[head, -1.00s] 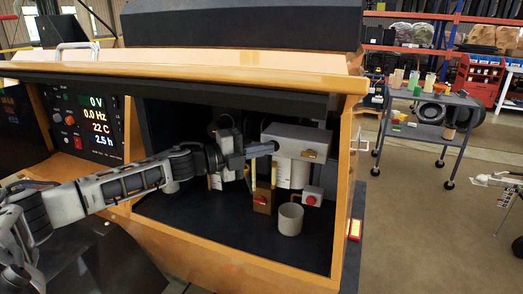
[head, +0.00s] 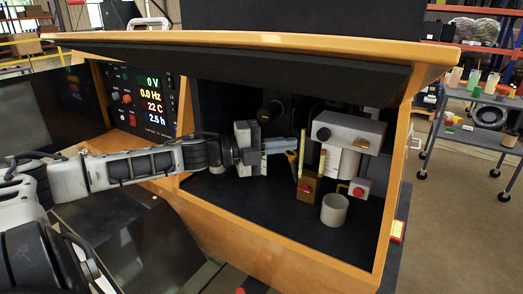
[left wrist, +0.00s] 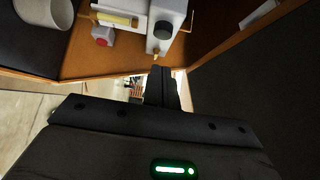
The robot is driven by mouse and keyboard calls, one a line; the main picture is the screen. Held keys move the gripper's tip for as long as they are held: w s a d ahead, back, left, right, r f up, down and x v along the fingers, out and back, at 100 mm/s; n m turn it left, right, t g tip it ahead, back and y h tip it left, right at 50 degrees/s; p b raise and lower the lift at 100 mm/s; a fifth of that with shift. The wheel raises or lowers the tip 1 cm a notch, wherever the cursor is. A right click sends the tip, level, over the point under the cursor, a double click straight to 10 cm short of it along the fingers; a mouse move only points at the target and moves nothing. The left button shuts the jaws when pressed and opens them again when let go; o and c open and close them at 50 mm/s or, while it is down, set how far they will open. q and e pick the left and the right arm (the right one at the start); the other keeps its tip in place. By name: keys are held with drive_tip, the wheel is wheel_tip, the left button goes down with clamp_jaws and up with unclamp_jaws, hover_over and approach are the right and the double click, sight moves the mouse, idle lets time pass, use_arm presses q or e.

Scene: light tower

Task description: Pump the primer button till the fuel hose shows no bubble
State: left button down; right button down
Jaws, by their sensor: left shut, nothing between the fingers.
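My left gripper (head: 292,146) is shut and empty inside the open cabinet, its tips just left of two upright yellow strips (head: 322,161). A brown block (head: 309,190) with a red front part stands below the strips. A small white box with a red button (head: 359,190) stands to the right; the button also shows in the left wrist view (left wrist: 101,39). A yellow see-through tube (left wrist: 116,20), likely the fuel hose, lies near it there; I cannot make out a bubble. In that view the shut fingers (left wrist: 157,70) are apart from the button. My right gripper is not in view.
A grey cup (head: 334,209) stands in front of the block. A white unit (head: 350,132) with a cylinder below is behind. The cabinet's orange frame (head: 398,150) bounds the opening. A lit display panel (head: 145,100) is at left, a cart (head: 480,135) at right.

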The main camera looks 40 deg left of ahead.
use_arm(q)
drive_tip(key=shift+p+v, duration=1.2)
drive_tip(key=shift+v, duration=1.15)
